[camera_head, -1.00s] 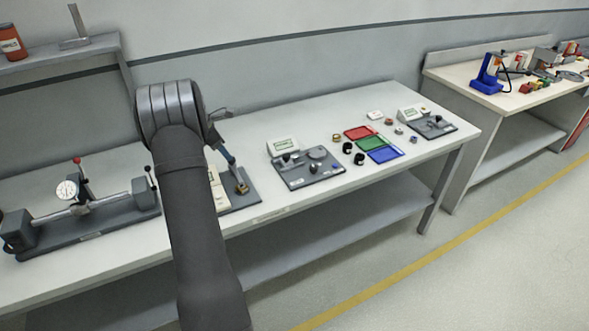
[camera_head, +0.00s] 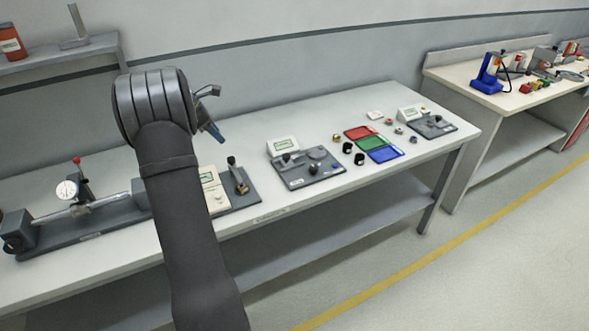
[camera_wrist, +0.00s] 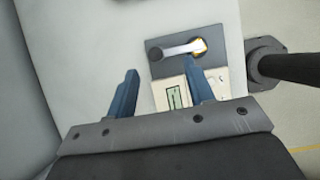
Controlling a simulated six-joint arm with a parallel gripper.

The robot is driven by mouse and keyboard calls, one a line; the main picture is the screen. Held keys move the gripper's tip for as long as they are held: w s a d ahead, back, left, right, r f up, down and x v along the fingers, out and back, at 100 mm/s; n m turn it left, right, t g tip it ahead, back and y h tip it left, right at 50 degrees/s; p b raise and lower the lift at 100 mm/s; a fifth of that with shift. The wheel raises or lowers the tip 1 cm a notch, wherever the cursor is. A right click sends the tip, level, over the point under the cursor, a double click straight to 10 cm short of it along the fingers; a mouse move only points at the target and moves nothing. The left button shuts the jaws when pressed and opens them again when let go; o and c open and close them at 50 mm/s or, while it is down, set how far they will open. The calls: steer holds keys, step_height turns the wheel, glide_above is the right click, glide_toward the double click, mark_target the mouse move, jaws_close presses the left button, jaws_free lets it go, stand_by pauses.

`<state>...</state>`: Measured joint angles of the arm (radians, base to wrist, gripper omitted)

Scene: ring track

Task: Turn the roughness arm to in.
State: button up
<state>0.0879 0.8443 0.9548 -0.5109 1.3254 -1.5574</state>
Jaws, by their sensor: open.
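The roughness gauge is a dark base plate (camera_head: 247,196) with a cream box (camera_head: 213,188) that bears a small display. It stands on the bench right of my arm in the head view. The roughness arm (camera_head: 239,178) rises from the plate; in the wrist view it is a silver bar (camera_wrist: 178,50) lying across the plate, with a brass-coloured end at the right. My gripper (camera_head: 217,132) is above and behind the gauge in the head view.
A dial-gauge bench (camera_head: 82,222) stands at the left, partly behind my arm. Right of the roughness gauge are a second instrument on a grey plate (camera_head: 312,177), red, green and blue trays (camera_head: 380,149) and small rings. The bench between the gauge and that plate is bare.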

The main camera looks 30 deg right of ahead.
steer(key=s+d+f+h, duration=0.1)
steer(key=s+d+f, duration=0.2)
steer(key=f, duration=0.3)
steer(key=s+d+f+h, duration=0.1)
steer(key=s+d+f, duration=0.2)
steer(key=d+f, duration=0.2)
steer(key=s+d+f+h, duration=0.1)
steer(key=s+d+f, duration=0.2)
steer(key=f, duration=0.4)
steer(key=shift+s+d+f, duration=0.35)
steer(key=shift+s+d, duration=0.05)
steer(key=shift+d, duration=0.2)
step_height(320, 180, up, 3)
steer(key=shift+s+d+r, duration=0.1)
steer(key=shift+r, duration=0.05)
steer(key=s+d+r, duration=0.5)
steer(key=s+r, duration=0.2)
steer(key=s, duration=0.2)
steer(key=shift+d+r, duration=0.25)
steer(key=shift+d, duration=0.05)
steer(key=shift+w, duration=0.1)
